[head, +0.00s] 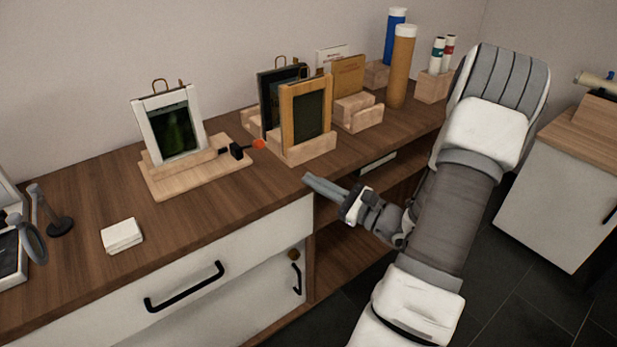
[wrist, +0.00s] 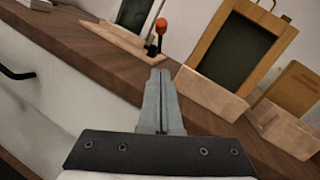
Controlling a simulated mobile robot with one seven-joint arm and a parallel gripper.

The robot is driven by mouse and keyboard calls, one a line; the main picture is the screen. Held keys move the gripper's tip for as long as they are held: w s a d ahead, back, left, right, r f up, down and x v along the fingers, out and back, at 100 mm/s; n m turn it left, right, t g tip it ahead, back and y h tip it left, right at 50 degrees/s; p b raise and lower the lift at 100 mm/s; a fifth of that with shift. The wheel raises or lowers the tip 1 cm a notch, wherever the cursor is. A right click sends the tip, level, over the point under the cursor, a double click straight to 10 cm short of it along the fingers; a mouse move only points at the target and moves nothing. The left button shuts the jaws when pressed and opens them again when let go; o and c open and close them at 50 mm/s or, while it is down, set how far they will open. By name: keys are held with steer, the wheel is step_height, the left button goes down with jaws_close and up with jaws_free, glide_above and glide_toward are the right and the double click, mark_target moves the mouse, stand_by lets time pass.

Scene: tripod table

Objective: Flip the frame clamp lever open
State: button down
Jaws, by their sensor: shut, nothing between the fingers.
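The clamp lever is black with an orange-red tip (head: 259,144). It sits at the right end of a light wooden clamp base (head: 205,181) that holds a white picture frame (head: 147,113) upright. In the head view the lever points right, lying low. In the wrist view the orange tip (wrist: 161,25) shows above a black shaft, ahead of my fingers. My gripper (head: 308,179) is shut and empty, near the table's front edge, right of and nearer than the lever, not touching it. In the wrist view its fingertips (wrist: 160,73) point towards the lever.
A wooden frame (head: 305,118) on a wooden stand (head: 304,150) is close to the right of the lever, with a dark frame behind. A white block (head: 121,236) lies front left. Tubes (head: 401,65) stand at the back right. The tabletop before the clamp base is clear.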

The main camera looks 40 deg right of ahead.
steer(key=b+x, duration=0.2)
steer(key=x, duration=0.5)
steer(key=shift+w+a+f, duration=0.1)
steer(key=shift+w+a, duration=0.05)
steer(key=shift+w, duration=0.15)
steer(key=shift+w+a+r, duration=0.3)
steer(key=shift+r, duration=0.2)
steer(key=shift+w+a+r, duration=0.25)
steer(key=shift+w+r, duration=0.05)
steer(key=shift+r, duration=0.15)
steer(key=shift+w+a+r, duration=0.4)
steer(key=shift+r, duration=0.25)
steer(key=shift+r, duration=0.15)
